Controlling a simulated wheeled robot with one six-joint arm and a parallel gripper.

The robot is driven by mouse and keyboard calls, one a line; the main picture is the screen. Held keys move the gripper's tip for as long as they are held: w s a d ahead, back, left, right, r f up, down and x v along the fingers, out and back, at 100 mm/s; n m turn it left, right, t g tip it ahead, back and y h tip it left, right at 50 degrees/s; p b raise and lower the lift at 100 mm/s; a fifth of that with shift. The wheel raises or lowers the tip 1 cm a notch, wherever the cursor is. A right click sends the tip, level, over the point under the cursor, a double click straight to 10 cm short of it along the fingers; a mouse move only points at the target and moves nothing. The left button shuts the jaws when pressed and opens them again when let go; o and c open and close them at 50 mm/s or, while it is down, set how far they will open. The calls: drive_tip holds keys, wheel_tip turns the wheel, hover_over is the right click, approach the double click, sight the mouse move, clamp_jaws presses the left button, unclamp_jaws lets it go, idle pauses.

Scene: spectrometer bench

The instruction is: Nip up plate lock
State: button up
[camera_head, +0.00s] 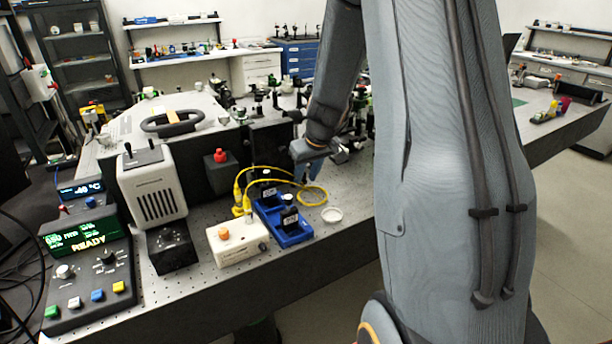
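A blue fixture (294,238) lies on the perforated bench top, right of the white box. It carries two small black upright pieces with pale labels, one at its near end (290,219) and one at its far end (268,193). Which part is the plate lock is too small to tell. My gripper (312,174) hangs behind and a little right of the fixture, apart from it in the picture. Its fingers are small and partly hidden by the wrist, so their opening does not show.
A yellow cable (313,196) loops beside the fixture. A white round dish (332,214) stands to its right. A white box with an orange button (237,242) stands left. Optics crowd the bench behind.

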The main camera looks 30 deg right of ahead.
clamp_jaws()
drive_tip(key=shift+w+d+b, duration=0.1)
drive_tip(key=shift+b, duration=0.6)
drive_tip(key=y+b, duration=0.1)
drive_tip(key=b, duration=0.2)
drive_tip(key=shift+d+f, duration=0.2)
drive_tip(key=y+b, duration=0.2)
drive_tip(key=b, duration=0.1)
drive_tip(key=shift+d+m, duration=0.2)
drive_tip(key=shift+m, duration=0.2)
drive_tip(key=y+b, duration=0.2)
drive_tip(key=b, duration=0.1)
drive_tip(key=shift+d+y, duration=0.25)
drive_tip(key=shift+y, duration=0.05)
drive_tip(key=shift+m, duration=0.3)
drive_tip(key=shift+d+f+y+b, duration=0.2)
drive_tip(key=shift+y+b, duration=0.5)
drive_tip(key=shift+y, duration=0.5)
